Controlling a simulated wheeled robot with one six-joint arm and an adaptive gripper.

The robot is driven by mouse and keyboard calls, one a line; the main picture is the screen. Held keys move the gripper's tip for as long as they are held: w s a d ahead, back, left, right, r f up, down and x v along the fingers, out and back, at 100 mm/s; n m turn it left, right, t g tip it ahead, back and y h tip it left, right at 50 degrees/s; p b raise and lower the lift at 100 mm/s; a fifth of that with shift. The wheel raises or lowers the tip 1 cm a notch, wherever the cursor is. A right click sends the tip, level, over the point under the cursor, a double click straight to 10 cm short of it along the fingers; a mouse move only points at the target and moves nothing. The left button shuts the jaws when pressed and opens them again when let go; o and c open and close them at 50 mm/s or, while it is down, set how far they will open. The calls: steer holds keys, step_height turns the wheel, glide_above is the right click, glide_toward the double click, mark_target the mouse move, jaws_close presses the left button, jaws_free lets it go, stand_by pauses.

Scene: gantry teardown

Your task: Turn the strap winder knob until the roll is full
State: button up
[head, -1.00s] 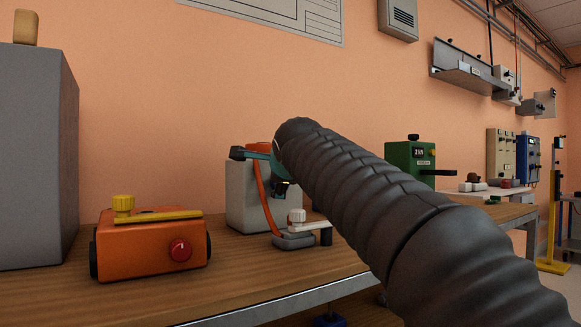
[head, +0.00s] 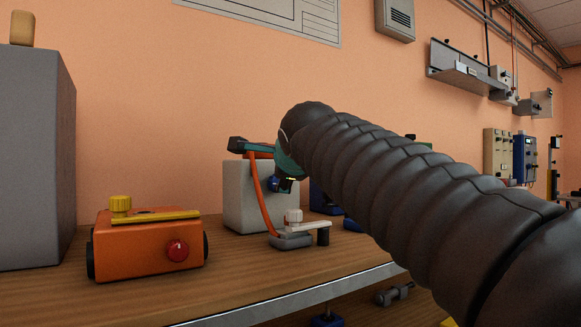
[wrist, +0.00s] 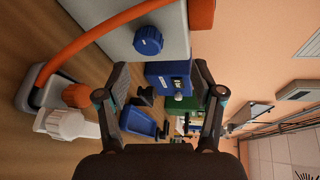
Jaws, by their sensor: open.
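The strap winder has a small grey base (head: 290,241) on the bench, with a white knob (head: 293,216) and a pale crank arm (head: 308,228) ending in a dark handle. An orange strap (head: 260,190) curves down to it from the top of a grey block (head: 240,185). The wrist view shows the white knob (wrist: 62,123) at lower left, beside a small orange roll (wrist: 76,96). A blue knob (wrist: 148,40) sits on the block's face. My gripper (wrist: 163,95) is open and empty, apart from the white knob. My arm partly hides it in the head view.
An orange box (head: 145,248) with a yellow lever and red button stands left on the bench. A tall grey cabinet (head: 35,160) is at far left. A blue box (wrist: 170,72) and a blue tray (wrist: 138,121) lie beyond the block. Bare bench shows in front.

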steer(key=f+v, duration=0.1)
steer(key=v, duration=0.5)
steer(key=shift+s, duration=0.25)
stand_by(0.3)
steer(key=shift+d+r, duration=0.15)
steer(key=w+d+m+g+p, duration=0.5)
steer(key=d+m+p, duration=0.4)
steer(key=d+p, duration=0.45)
steer(key=s+a+r+m+y, duration=0.1)
steer(key=a+r+m+y, duration=0.1)
steer(key=a+m+y, duration=0.4)
steer(key=a+x, duration=0.1)
steer(key=x, duration=1.3)
steer(key=shift+n, duration=0.3)
steer(key=shift+s+a+f, duration=0.1)
steer(key=shift+s+a, duration=0.05)
